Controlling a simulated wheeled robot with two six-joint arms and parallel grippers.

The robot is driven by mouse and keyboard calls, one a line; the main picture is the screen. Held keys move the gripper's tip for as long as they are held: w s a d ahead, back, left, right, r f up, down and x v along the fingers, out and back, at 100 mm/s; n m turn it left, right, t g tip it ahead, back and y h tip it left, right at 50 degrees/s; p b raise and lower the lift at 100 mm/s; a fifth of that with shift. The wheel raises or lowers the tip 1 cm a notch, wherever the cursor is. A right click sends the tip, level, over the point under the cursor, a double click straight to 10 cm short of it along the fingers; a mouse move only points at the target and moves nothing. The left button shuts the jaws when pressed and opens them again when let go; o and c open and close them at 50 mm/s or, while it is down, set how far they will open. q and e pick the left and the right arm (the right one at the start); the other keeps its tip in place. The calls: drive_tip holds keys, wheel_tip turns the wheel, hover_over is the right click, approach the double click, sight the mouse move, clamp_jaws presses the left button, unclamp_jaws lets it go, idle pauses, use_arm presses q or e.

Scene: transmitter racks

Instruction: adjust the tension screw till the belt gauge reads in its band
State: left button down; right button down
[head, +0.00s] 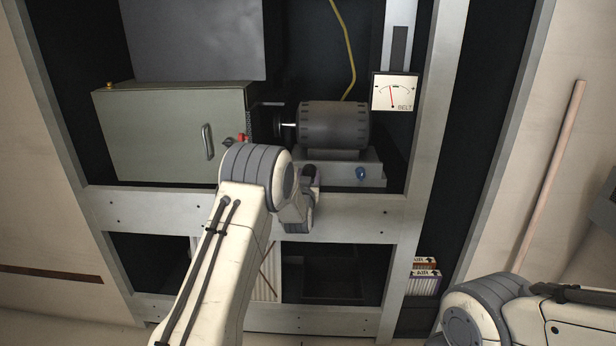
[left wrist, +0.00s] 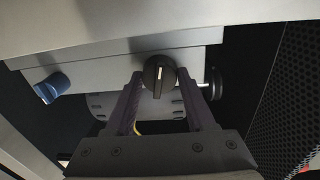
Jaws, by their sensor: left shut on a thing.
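The belt gauge (head: 395,92) is at the upper right of the rack. Its red needle leans a little left of centre, just left of a small green band. In the left wrist view, a round black knob with a pale line (left wrist: 158,75), seemingly the tension screw, sits at the edge of the grey motor base (left wrist: 100,72). My left gripper (left wrist: 165,84) is shut on this knob, one finger on each side. In the head view my left gripper (head: 312,180) is at the front of the base, and its own wrist hides the knob. My right gripper is out of view.
A blue knob (head: 361,174) is on the same base, right of my left gripper. The dark motor (head: 335,123) stands above. A grey-green cabinet (head: 165,135) with a handle is at the left. Boxes marked AIR (head: 424,283) stand at the lower right. A rack crossbar (head: 350,212) runs below.

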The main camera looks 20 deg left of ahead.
use_arm(q)
drive_tip(key=shift+m, duration=0.3)
drive_tip(key=m, duration=0.3)
drive_tip(key=shift+b, duration=0.35)
drive_tip(key=shift+r+m+g, duration=0.1)
drive_tip(key=shift+m+g, duration=0.2)
drive_tip(key=shift+m, duration=2.1)
drive_tip(key=shift+d, duration=0.1)
drive_tip(key=shift+c, duration=1.2)
unclamp_jaws()
drive_tip(key=shift+s, duration=0.1)
drive_tip(key=v, duration=1)
drive_tip(key=shift+s, duration=0.2)
drive_tip(key=shift+d, duration=0.1)
